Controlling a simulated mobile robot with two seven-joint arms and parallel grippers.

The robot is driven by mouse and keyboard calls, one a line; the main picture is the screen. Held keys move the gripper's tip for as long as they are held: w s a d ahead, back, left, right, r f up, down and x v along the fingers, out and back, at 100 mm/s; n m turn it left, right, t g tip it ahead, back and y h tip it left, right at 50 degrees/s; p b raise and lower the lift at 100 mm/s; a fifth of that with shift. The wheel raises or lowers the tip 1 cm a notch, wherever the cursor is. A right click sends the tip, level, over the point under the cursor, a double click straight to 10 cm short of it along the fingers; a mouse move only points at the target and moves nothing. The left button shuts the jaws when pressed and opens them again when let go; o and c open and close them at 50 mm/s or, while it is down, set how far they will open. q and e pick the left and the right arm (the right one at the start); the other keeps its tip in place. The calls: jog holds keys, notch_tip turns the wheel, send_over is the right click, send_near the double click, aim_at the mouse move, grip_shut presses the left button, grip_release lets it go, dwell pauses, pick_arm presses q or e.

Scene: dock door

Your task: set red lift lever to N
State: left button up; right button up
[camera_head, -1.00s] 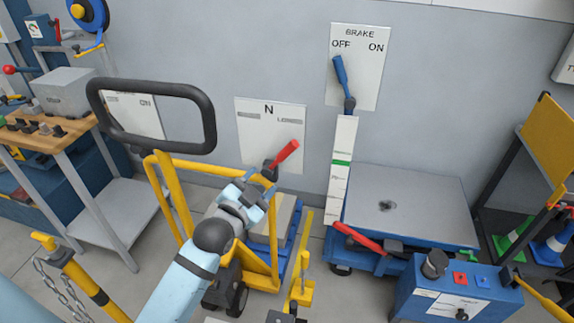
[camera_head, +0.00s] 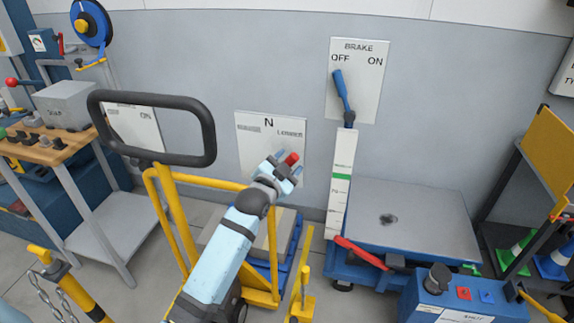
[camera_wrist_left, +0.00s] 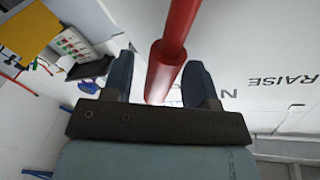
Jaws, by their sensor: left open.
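The red lift lever (camera_head: 291,158) shows only its tip in the head view, tilted to the right in front of a white plate (camera_head: 262,128) marked N in the middle and a lower label at right. My left gripper (camera_head: 281,165) is open at the lever, its body hiding the lower part. In the left wrist view the red lever (camera_wrist_left: 168,65) runs between the two open fingers (camera_wrist_left: 160,85), with a visible gap at least on the right side. The plate in that view reads RAISE, with N partly hidden. My right gripper is not in view.
A yellow trolley with a black loop handle (camera_head: 205,130) stands left of my arm. A blue brake lever (camera_head: 342,92) is at OFF on its own plate, to the right. A scale-like blue cart (camera_head: 420,215) and a blue control box (camera_head: 460,295) stand at right.

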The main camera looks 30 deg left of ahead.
pick_arm(q)
grip_shut()
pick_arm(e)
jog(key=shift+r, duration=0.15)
